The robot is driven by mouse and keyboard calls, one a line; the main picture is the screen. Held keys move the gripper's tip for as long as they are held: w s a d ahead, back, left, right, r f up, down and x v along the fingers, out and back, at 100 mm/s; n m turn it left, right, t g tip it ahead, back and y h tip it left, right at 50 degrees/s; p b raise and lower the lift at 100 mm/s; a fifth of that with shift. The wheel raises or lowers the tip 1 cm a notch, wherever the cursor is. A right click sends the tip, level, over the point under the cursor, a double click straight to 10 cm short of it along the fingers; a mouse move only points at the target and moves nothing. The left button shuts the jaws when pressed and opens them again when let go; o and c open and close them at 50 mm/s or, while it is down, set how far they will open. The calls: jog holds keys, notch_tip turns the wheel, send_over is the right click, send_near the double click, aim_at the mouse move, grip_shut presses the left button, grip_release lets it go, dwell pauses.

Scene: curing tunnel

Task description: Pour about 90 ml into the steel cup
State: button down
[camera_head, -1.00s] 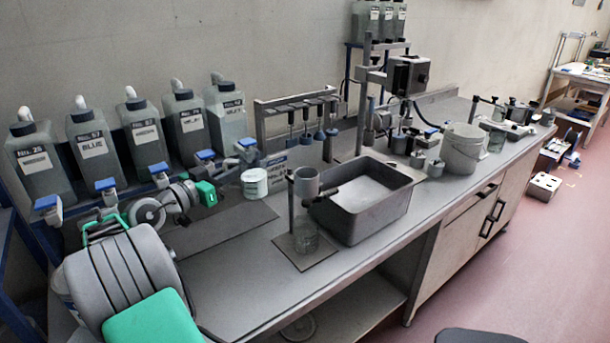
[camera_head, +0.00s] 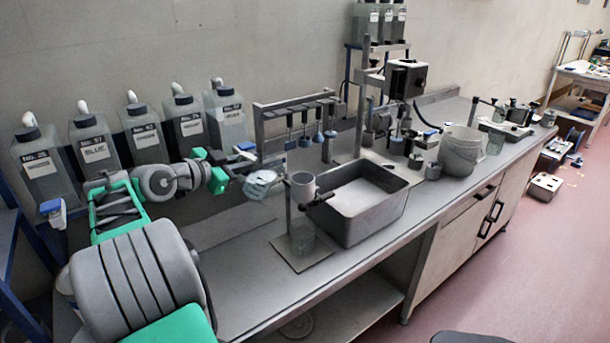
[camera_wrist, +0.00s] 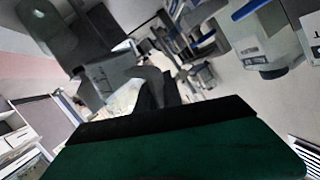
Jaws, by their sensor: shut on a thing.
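My gripper (camera_head: 241,178) is shut on a white labelled container (camera_head: 263,186) and holds it left of the stand. The container looks tilted, with its pale top toward the head camera. A grey cup (camera_head: 302,188), which may be the steel cup, sits on an upright stand just to the right. The gap between container and cup is small, and I see no stream between them. A glass beaker (camera_head: 303,236) stands below the cup on a dark plate. In the wrist view my green gripper body fills the bottom, and the held container is hard to make out.
A grey basin (camera_head: 360,232) stands right of the cup stand. A rack with hanging tools (camera_head: 300,120) is behind. Several labelled bottles (camera_head: 95,150) line the wall at left. A grey bucket (camera_head: 461,151) stands farther right. The bench front left of the stand is clear.

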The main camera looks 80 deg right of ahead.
jog(key=shift+s+d+r+m+t+y+p, duration=0.1)
jog(key=shift+s+r+m+t+y+p, duration=0.45)
jog(key=shift+s+r, duration=0.45)
jog(key=shift+s+r+m+t, duration=0.25)
jog(key=shift+r+m+t, duration=0.1)
jog(key=shift+r+m, duration=0.25)
jog(key=shift+s+d+r+m+t+y+p, duration=0.1)
jog(key=shift+s+r+m+t+y+p, duration=0.15)
jog(key=shift+r, duration=0.2)
jog(key=shift+s+r+m+t+p, duration=0.1)
jog(key=shift+r+m+t+p, duration=0.1)
jog(key=shift+r+t+p, duration=0.15)
jog(key=shift+s+r+m+t, duration=0.5)
jog(key=shift+r+t, duration=0.1)
jog(key=shift+r, duration=0.15)
jog(key=shift+s+d+r+y, duration=0.1)
jog(key=shift+s+r+y, duration=0.2)
jog(key=shift+s, duration=0.3)
dwell(0.7)
